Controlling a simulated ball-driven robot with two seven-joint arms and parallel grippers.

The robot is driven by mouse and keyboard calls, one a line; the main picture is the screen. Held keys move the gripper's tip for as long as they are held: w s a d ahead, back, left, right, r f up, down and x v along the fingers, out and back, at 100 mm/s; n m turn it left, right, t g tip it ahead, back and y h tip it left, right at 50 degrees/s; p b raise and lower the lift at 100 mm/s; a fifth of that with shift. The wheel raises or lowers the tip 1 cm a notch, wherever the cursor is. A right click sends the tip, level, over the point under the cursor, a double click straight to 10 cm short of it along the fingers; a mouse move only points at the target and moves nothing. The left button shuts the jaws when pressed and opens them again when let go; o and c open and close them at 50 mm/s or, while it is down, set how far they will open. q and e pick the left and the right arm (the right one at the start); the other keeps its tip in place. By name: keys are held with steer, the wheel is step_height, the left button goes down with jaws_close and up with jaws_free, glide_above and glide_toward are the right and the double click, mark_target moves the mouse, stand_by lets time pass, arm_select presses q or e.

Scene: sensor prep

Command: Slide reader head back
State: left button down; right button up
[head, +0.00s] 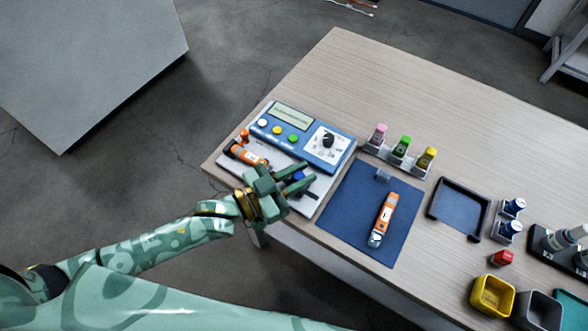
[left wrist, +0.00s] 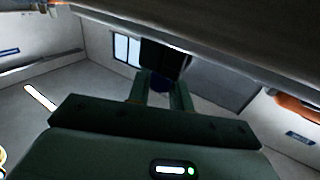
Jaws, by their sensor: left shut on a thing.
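The blue-and-white reader device (head: 290,130), with a small screen, coloured buttons and a dial, stands at the left end of the table. My left gripper (head: 298,181) is over the front part of its pale base, shut on a small blue knob (head: 299,176), which I take to be the reader head's handle. Fingers and hand hide most of the head. In the left wrist view, the fingertips close around the dark blue knob (left wrist: 161,83), under a dark block (left wrist: 163,60). A dark slot (head: 311,195) shows in the base right of the gripper. My right gripper is not in view.
An orange-and-white device (head: 247,153) lies at the left of the base. Another orange device (head: 383,220) lies on the blue mat (head: 343,210). Capped bottles (head: 401,148), a dark tray (head: 436,208) and small cups (head: 492,295) stand further right. The table's back is clear.

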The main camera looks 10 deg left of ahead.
arm_select(q)
steer(key=c, duration=1.3)
jaws_free()
steer(key=shift+s+d, duration=0.1)
steer(key=shift+d, duration=0.15)
steer(key=shift+a, duration=0.1)
steer(key=shift+s+a, duration=0.1)
steer(key=shift+a, duration=0.05)
steer(key=p+v, duration=0.3)
steer(key=v, duration=1.2)
steer(key=shift+s+a, duration=0.25)
steer(key=shift+s, duration=0.1)
